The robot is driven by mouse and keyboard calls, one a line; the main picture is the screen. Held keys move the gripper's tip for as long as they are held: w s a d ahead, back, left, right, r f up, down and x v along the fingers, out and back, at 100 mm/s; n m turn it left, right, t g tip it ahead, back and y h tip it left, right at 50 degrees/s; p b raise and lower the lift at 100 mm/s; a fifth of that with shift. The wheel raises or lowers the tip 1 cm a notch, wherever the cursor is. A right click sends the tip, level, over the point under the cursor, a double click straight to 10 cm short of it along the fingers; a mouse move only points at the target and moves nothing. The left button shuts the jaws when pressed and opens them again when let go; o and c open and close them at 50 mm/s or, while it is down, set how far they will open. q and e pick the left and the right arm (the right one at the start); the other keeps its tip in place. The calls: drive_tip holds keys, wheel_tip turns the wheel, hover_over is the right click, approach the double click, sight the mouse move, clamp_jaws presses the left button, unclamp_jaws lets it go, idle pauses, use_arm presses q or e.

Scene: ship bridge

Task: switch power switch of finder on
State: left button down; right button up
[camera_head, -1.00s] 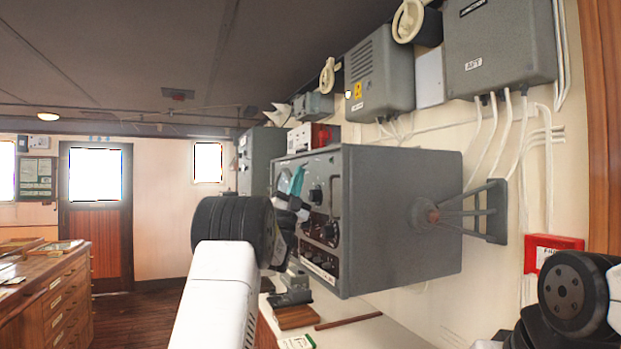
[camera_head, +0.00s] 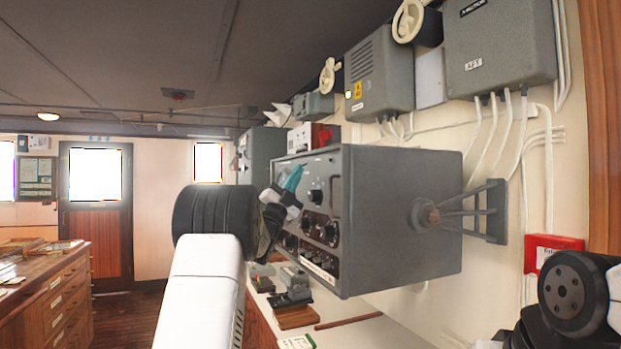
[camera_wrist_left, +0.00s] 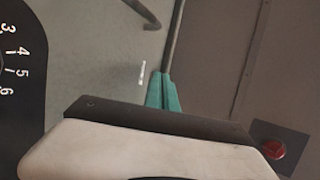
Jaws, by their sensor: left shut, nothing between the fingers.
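The finder is the large grey box (camera_head: 400,215) mounted on the right wall, with knobs and dials on its front panel, which faces left. My left gripper (camera_head: 293,178), with teal fingertips, is in front of the upper part of this panel. Its fingers are shut with nothing between them. In the left wrist view the shut teal fingertips (camera_wrist_left: 163,92) point at a grey panel surface beside a small white mark (camera_wrist_left: 142,74). A black numbered dial (camera_wrist_left: 22,75) is at the left edge. I cannot tell which control is the power switch. My right gripper is not in view.
A wooden counter (camera_head: 60,300) stands at the left. A shelf below the finder holds a small grey device (camera_head: 290,283). A red box (camera_head: 552,248) is on the right wall. In the left wrist view a red round button (camera_wrist_left: 273,149) is at the lower right.

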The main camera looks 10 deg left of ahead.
use_arm(q)
drive_tip(key=m+g, duration=0.1)
drive_tip(key=g, duration=0.1)
drive_tip(key=r+m+g+h, duration=0.1)
drive_tip(key=m, duration=0.1)
drive_tip(key=r+m+g, duration=0.1)
drive_tip(key=g, duration=0.1)
drive_tip(key=shift+s+a+m+g+h, duration=0.3)
drive_tip(key=shift+a, duration=0.1)
drive_tip(key=shift+f, duration=0.1)
